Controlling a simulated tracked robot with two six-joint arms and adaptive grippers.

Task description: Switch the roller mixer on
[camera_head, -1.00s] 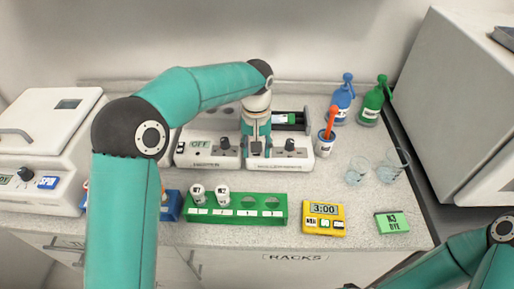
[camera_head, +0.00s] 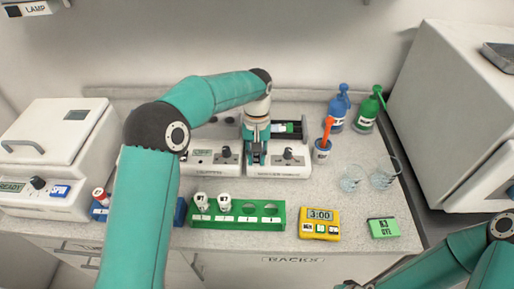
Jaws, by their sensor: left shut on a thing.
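The roller mixer (camera_head: 302,171) is a low white unit at the back middle of the bench. A knob (camera_head: 289,153) stands on its front panel, and a green-labelled tube (camera_head: 287,128) lies on top at the rollers. My left gripper (camera_head: 256,161) points down over the left part of the mixer's front, left of that knob. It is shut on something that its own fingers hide. Any display on that part of the panel is hidden too.
A similar white unit (camera_head: 201,168) with a knob adjoins the mixer on the left. A cup (camera_head: 321,152) with an orange-handled tool, bottles (camera_head: 338,109) and glass beakers (camera_head: 353,178) stand right. A green rack (camera_head: 235,224), yellow timer (camera_head: 319,232) and green box (camera_head: 383,228) are in front.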

